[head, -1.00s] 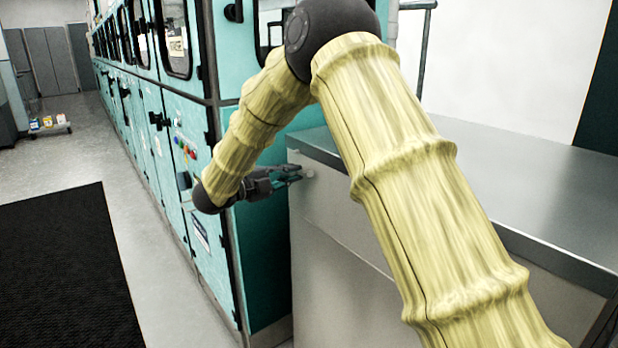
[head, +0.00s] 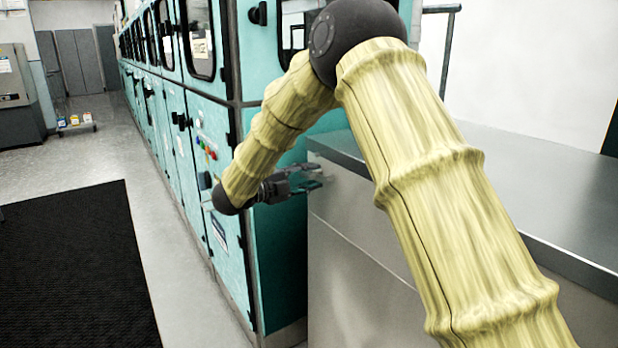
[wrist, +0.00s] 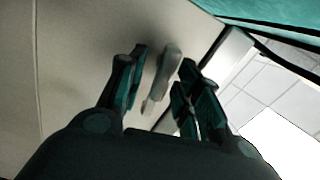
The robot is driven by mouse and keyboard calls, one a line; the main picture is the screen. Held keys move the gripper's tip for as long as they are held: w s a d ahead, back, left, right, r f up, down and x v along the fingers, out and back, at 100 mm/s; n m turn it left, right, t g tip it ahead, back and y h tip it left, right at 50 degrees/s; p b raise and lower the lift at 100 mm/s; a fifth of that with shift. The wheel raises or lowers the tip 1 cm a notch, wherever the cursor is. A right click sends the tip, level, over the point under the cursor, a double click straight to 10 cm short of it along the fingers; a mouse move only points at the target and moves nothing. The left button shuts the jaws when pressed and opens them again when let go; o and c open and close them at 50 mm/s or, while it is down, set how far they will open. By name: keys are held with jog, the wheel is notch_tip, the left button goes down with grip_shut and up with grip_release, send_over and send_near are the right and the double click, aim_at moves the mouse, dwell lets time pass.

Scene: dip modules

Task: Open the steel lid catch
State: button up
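The steel lid catch (wrist: 163,78) shows in the wrist view as a pale, narrow lever on a grey metal face. It lies between the two fingertips of my gripper (wrist: 160,82). The fingers stand apart on either side of it, with a gap visible on each side. In the head view my gripper (head: 298,184) is at the left end of the steel-topped cabinet (head: 372,252), just below its top edge. The catch is too small to make out clearly there.
The teal machine row (head: 275,265) stands close beside my gripper on the left. The cabinet's overhanging steel top (head: 520,165) is just above it. A black mat (head: 75,265) lies on the open floor at left. A low trolley (head: 75,127) stands far back.

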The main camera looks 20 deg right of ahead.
jog(key=s+a, duration=0.2)
jog(key=a, duration=0.9)
jog(key=shift+s+a, duration=0.2)
jog(key=shift+a, duration=0.05)
